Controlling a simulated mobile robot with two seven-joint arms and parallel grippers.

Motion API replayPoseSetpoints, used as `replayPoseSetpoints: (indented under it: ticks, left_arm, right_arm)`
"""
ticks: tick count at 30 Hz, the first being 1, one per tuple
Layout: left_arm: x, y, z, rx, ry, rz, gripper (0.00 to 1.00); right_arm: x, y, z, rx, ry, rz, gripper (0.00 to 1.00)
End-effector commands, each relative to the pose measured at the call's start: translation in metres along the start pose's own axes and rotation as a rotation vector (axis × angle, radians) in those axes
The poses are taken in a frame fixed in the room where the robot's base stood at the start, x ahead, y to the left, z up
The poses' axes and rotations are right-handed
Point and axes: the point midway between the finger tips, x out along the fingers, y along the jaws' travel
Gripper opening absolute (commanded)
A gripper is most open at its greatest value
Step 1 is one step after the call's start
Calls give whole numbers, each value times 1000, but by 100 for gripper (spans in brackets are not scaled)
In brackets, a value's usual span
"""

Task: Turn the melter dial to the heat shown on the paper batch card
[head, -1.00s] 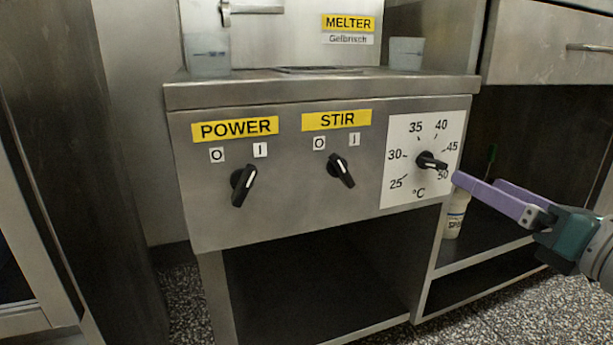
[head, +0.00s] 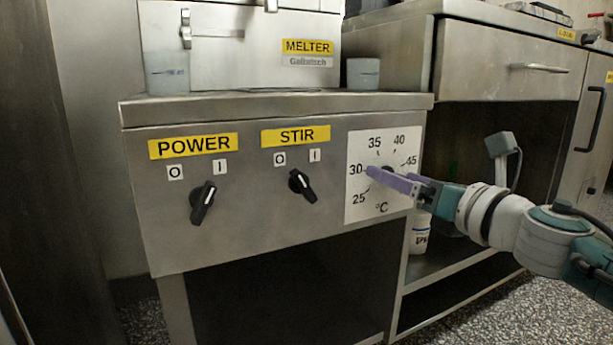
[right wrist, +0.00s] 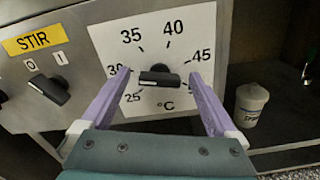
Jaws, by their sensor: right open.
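The melter dial is a black knob (right wrist: 160,77) on a white plate (head: 358,206) marked 25 to 50 °C, at the right of the steel panel. In the right wrist view it lies roughly sideways; I cannot tell surely which end points. My right gripper (head: 370,172) is in front of the plate and hides most of the knob in the head view. In the right wrist view its purple fingers (right wrist: 160,73) are open, one on each side of the knob, with gaps to it. The 50 mark is partly covered by a finger. No paper batch card is in view. My left gripper is not in view.
The POWER knob (head: 203,203) and STIR knob (head: 302,185) sit left of the dial. Two cups (head: 167,74) (head: 363,73) stand on the melter top. A white bottle (head: 420,235) stands on the shelf below right. A drawer cabinet (head: 500,68) is at the right.

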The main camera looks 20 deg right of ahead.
Motion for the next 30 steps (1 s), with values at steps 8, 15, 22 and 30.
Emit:
replayPoseSetpoints:
  ticks: [8,15,22,30]
  left_arm:
    - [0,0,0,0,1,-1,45]
    - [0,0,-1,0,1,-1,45]
    - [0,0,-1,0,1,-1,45]
    - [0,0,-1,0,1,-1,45]
  right_arm:
    - [0,0,0,0,0,0,71]
    - [0,0,0,1,0,0,44]
    - [0,0,0,1,0,0,18]
    - [0,0,0,10,0,0,9]
